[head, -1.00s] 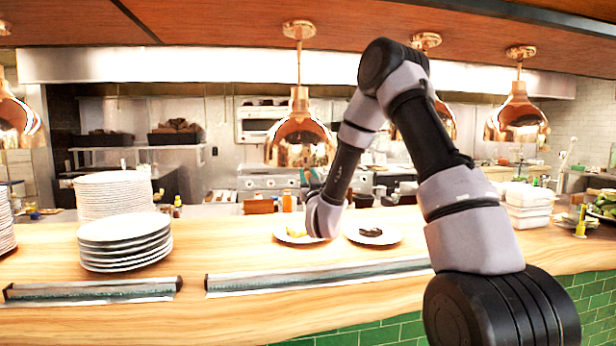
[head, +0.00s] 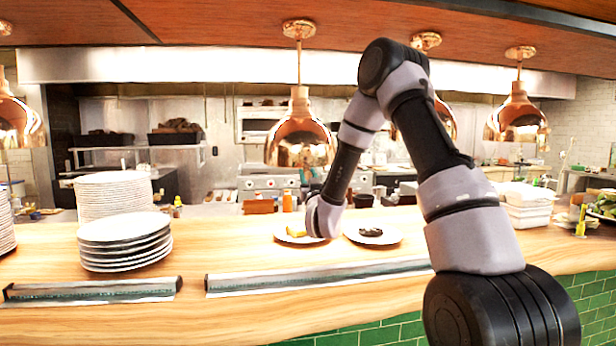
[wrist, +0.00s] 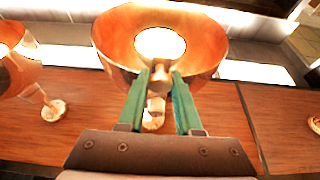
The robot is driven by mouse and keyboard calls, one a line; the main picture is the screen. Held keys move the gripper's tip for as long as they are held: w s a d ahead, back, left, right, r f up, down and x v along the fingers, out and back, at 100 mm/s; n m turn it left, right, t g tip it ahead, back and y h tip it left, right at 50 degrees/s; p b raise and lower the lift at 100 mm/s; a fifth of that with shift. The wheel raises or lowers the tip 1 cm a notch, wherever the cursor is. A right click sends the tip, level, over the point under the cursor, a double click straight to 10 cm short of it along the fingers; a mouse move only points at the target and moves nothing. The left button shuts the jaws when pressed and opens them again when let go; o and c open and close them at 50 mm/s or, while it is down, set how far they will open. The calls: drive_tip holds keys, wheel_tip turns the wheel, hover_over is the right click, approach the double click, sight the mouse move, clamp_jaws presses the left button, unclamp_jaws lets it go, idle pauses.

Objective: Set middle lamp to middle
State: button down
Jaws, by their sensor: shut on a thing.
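A copper dome heat lamp (head: 300,138) hangs by a rod from the wooden ceiling, left of my raised arm. In the wrist view the lamp (wrist: 105,40) is seen from below, with its bulb glowing in its open bowl. My gripper (wrist: 161,76) has green fingers that reach up to the lamp's near rim and are shut on it. In the head view only a little green of the fingers shows below the lamp, above my wrist. The exact contact is small and partly hidden there.
Other copper lamps hang at the far left (head: 18,122), behind my arm (head: 444,118) and at the right (head: 517,118). Below, the wooden counter (head: 230,240) bears stacked plates (head: 125,245) and two food plates, one with dark food (head: 390,238).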

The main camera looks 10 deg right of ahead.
sight(308, 150)
wheel_tip(308, 150, up, 8)
idle(0.5)
drive_tip(key=c, duration=0.6)
unclamp_jaws()
drive_tip(key=v, duration=1)
drive_tip(key=shift+s+f, duration=0.25)
drive_tip(key=shift+s, duration=0.1)
drive_tip(key=shift+d+r, duration=0.1)
